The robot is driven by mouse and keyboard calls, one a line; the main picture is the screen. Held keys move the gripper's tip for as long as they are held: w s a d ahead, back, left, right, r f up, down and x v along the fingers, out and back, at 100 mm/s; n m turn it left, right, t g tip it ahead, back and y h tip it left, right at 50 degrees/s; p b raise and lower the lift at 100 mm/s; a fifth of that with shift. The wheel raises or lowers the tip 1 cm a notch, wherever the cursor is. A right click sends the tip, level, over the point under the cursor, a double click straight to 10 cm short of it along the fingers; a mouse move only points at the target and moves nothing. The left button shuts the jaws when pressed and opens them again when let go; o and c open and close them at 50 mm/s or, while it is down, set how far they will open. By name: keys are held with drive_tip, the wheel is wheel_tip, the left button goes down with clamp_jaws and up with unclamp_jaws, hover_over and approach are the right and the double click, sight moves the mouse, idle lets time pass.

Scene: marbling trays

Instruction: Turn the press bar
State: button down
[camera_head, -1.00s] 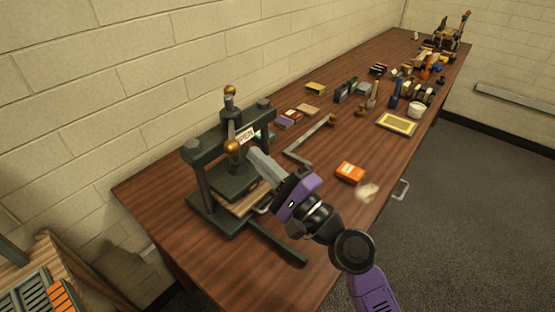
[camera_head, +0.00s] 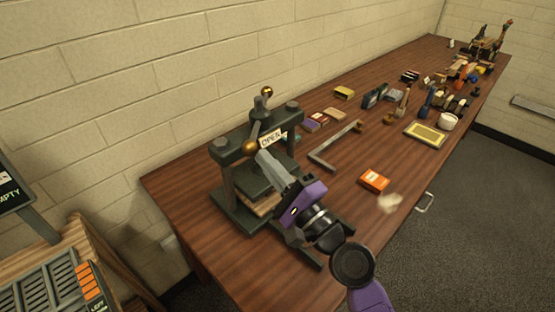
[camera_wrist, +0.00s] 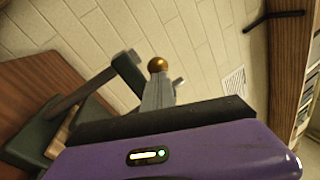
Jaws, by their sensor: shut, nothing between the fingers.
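The press (camera_head: 228,188) is a dark green frame at the left end of the table. Its press bar (camera_head: 256,125) on top has a brass ball at each end, the far one (camera_head: 267,91) higher in the picture and the near one (camera_head: 249,147) lower. A tag reading OPEN (camera_head: 270,139) shows beside it. My gripper (camera_head: 262,154), with grey fingers and a purple body, is shut and empty. Its tips are at the near ball, apparently against or very close to it. In the wrist view a brass ball (camera_wrist: 157,64) shows just past my fingertips (camera_wrist: 158,82); contact cannot be told.
A yellow framed tray (camera_head: 425,134) and several small items are farther back. A slatted rack (camera_head: 50,290) stands at lower left. A brick wall backs the table.

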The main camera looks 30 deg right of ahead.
drive_tip(key=w+a, duration=0.3)
drive_tip(key=a, duration=0.3)
drive_tip(key=shift+w+p, duration=0.35)
drive_tip(key=shift+p, duration=0.1)
drive_tip(key=shift+a, duration=0.1)
drive_tip(key=shift+f, duration=0.1)
